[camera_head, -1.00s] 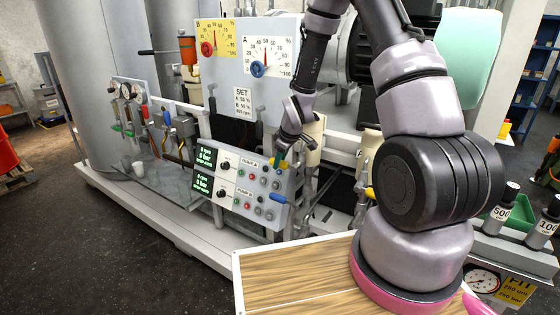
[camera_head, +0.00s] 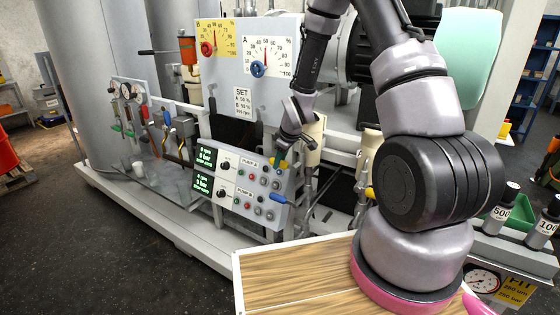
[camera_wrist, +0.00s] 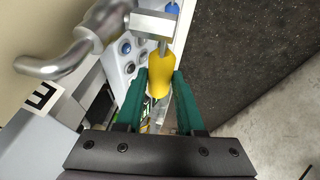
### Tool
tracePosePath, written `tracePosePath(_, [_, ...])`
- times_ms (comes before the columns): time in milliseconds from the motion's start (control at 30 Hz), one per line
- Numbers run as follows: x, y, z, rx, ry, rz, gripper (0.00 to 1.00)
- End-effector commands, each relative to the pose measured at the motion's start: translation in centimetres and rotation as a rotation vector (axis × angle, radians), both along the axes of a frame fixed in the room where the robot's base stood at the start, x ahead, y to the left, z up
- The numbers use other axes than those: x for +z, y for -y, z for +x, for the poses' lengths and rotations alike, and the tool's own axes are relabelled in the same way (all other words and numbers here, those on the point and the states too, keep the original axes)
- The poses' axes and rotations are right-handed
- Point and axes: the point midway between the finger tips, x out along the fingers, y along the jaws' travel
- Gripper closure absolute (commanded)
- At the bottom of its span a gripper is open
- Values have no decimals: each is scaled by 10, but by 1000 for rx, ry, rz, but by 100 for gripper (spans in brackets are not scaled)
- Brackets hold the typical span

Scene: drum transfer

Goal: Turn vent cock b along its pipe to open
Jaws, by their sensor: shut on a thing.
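My gripper (camera_wrist: 162,84) has green fingers on both sides of a yellow handle (camera_wrist: 158,68) in the wrist view and is shut on it. The handle joins a thin metal stem and a pale metal block (camera_wrist: 153,23), beside a bent grey pipe (camera_wrist: 52,65). I take this to be a vent cock; I cannot read a letter that marks it as b. In the head view my gripper (camera_head: 282,158) is by the top right corner of the pump panel, and the handle is mostly hidden there.
The pump panel (camera_head: 215,190) with its knobs and buttons is close to the left of my gripper. A blue handle (camera_head: 279,199) sits below, and another yellow handle (camera_head: 370,193) is to the right. A wooden board (camera_head: 290,275) lies in front.

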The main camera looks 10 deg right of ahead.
Motion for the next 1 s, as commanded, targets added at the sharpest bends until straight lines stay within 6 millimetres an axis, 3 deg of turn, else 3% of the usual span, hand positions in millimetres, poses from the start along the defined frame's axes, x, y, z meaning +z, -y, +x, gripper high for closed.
tracePosePath(467, [-6, -3, 2, 5, -75, -79, 100])
tracePosePath(1000, [-33, -2, 2, 2, -387, -394, 100])
